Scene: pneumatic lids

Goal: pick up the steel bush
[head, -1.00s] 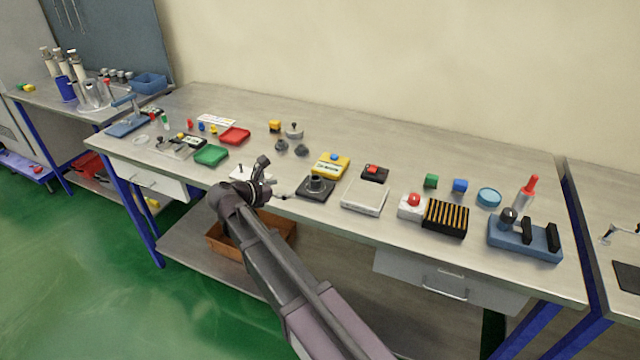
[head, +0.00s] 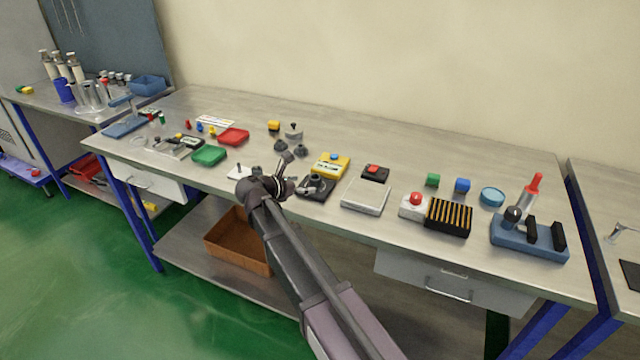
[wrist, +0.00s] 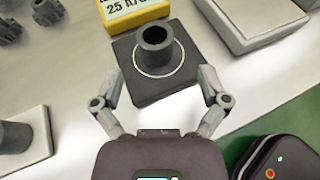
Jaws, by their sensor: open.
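The steel bush (wrist: 156,45) is a dark grey hollow cylinder. It stands upright inside a white ring on a square black pad (wrist: 124,52) in the wrist view. My gripper (wrist: 160,78) is open and empty, its two fingers spread near the pad's left and right front sides. The bush lies ahead of the gap between the fingertips, apart from both.
A yellow box (wrist: 135,10) stands just behind the pad. A pale scale-like block (wrist: 262,22) is to the right. A white plate with a grey cylinder (wrist: 14,137) lies to the left. Dark knobbed parts (wrist: 48,12) sit at the back left.

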